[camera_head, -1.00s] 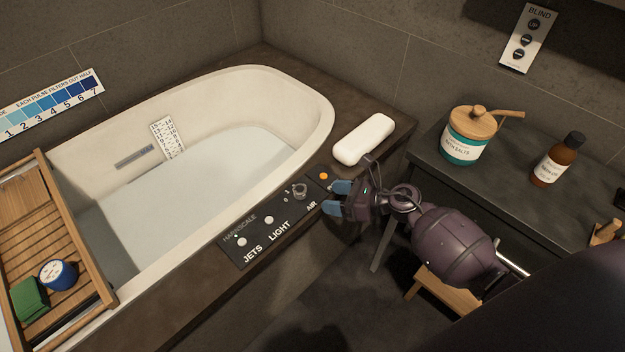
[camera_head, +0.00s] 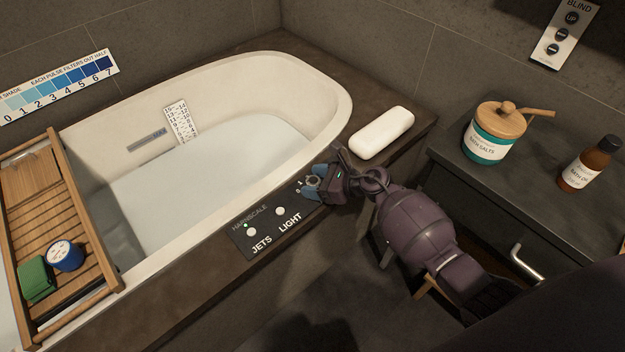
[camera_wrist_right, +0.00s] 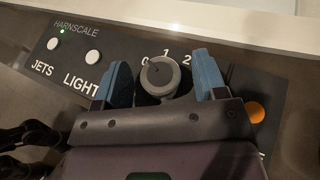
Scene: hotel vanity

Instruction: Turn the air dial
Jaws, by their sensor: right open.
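The air dial (camera_wrist_right: 158,76) is a round grey knob on the black control panel (camera_head: 262,239) on the tub's rim. The numbers 0, 1 and 2 are printed around it in the right wrist view. The dial also shows in the head view (camera_head: 313,182), partly covered by my gripper. My right gripper (camera_wrist_right: 163,78) is open, with one blue finger on each side of the dial. I cannot tell whether the fingers touch it. In the head view the right gripper (camera_head: 313,186) hides the AIR label. My left gripper is not in view.
The panel also has a JETS button (camera_head: 252,232), a LIGHT button (camera_head: 280,211) and an orange light (camera_wrist_right: 255,112). A white pillow (camera_head: 382,132) lies on the rim behind my gripper. A wooden tray (camera_head: 22,190) spans the tub. A dark counter (camera_head: 520,200) stands at right.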

